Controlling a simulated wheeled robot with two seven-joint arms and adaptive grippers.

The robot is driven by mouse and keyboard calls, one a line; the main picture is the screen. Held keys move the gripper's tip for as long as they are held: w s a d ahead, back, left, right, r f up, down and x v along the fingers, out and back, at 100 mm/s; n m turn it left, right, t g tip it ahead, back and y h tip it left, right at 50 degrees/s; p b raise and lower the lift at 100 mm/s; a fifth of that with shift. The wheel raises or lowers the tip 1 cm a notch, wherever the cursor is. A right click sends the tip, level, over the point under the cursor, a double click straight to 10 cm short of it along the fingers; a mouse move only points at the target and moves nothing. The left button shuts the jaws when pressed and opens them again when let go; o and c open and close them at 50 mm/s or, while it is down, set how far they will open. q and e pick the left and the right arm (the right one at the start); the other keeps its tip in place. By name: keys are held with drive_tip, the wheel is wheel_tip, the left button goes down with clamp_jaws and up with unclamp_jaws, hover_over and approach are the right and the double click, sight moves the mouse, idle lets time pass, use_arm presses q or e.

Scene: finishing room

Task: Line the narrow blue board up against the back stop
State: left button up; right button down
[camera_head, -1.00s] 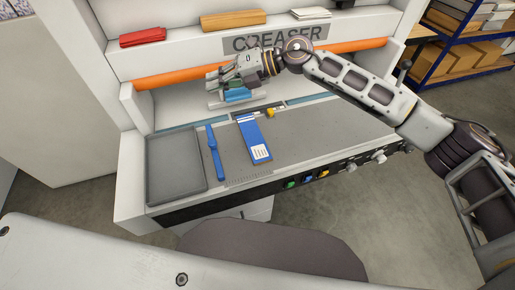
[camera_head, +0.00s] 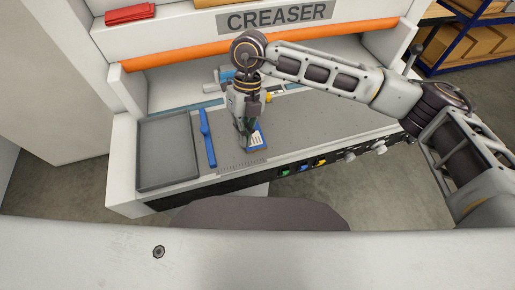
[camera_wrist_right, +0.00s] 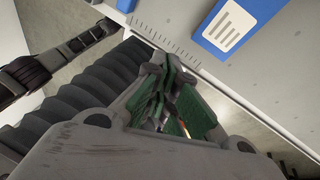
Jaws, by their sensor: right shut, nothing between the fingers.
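The narrow blue board (camera_head: 260,142), with a white label at its near end, lies flat on the grey machine bed (camera_head: 310,122). My right gripper (camera_head: 246,142) points down over it, shut and empty, and hides much of it in the head view. In the right wrist view, the board (camera_wrist_right: 237,25) shows at the upper right, apart from the shut fingertips (camera_wrist_right: 165,62) in the picture. I cannot tell whether they touch the bed. A blue strip (camera_head: 198,111) runs along the back of the bed; I cannot tell whether it is the back stop. My left gripper is not in view.
A small yellow piece (camera_head: 269,97) is behind the board. An orange roller (camera_head: 180,56) spans above the bed's back. The bed's right side is clear.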

sight(261, 164)
drive_tip(key=d+m+h, duration=0.1)
drive_tip(key=d, duration=0.1)
drive_tip(key=d+m+h, duration=0.1)
drive_tip(key=d, duration=0.1)
drive_tip(key=shift+s+d+m, duration=0.1)
drive_tip(key=shift+d+m, duration=0.2)
drive_tip(key=shift+w+p+x, duration=0.2)
drive_tip(key=shift+p+x, duration=0.85)
drive_tip(key=shift+x, duration=3.7)
drive_tip(key=shift+w+a+f+p, duration=0.1)
drive_tip(key=shift+w+a+p, duration=0.15)
drive_tip(key=shift+w, duration=0.55)
drive_tip(key=shift+w+a+f+p, duration=0.15)
drive_tip(key=shift+w+a, duration=0.1)
drive_tip(key=shift+w, duration=0.5)
drive_tip(key=shift+r, duration=0.1)
drive_tip(key=shift+w, duration=0.15)
